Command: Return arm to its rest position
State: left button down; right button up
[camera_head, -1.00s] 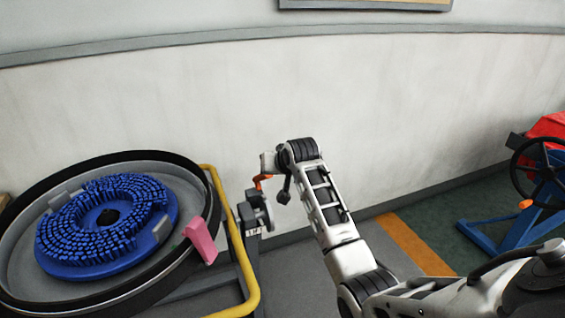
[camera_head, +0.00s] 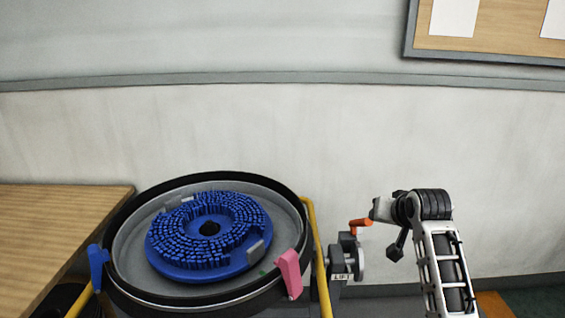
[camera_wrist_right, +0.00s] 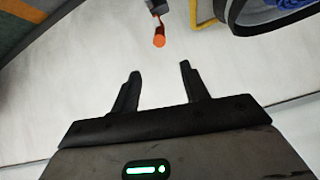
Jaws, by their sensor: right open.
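My right arm (camera_head: 447,262) rises at the lower right of the head view, bent at its top joint, with its wrist turned left. In the right wrist view my right gripper (camera_wrist_right: 157,75) is open, with nothing between its two black fingers. Beyond the fingertips is the orange handle (camera_wrist_right: 159,40) of the crank, apart from them. In the head view the orange handle (camera_head: 361,223) sits on the grey crank labelled LIFT, just left of my right wrist. My left gripper is not in view.
A round tank (camera_head: 127,237) with a blue bristle brush (camera_head: 165,262) stands left of the crank. It has a pink tab (camera_head: 289,273), a blue tab (camera_head: 97,266) and a yellow rail (camera_head: 319,262). A wooden table (camera_head: 60,225) is at left. A wall with a noticeboard (camera_head: 490,30) is behind.

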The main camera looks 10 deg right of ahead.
jog(key=s+a+f+n+y, duration=0.1)
jog(key=s+a+f+n, duration=0.1)
jog(key=s+a+f, duration=0.5)
jog(key=s+a+f+n+y, duration=0.1)
jog(key=s+a+f+n, duration=0.25)
jog(key=f, duration=0.65)
jog(key=s+a+f+n+y, duration=0.1)
jog(key=s+a+f, duration=0.1)
jog(key=s+a, duration=0.4)
jog(key=s+a+f+n+y, duration=0.1)
jog(key=s+a+f+y, duration=0.1)
jog(key=s+a, duration=0.4)
jog(key=s+f, duration=0.1)
jog(key=s, duration=0.4)
jog(key=shift+f+t, duration=0.15)
jog(key=shift+t, duration=0.15)
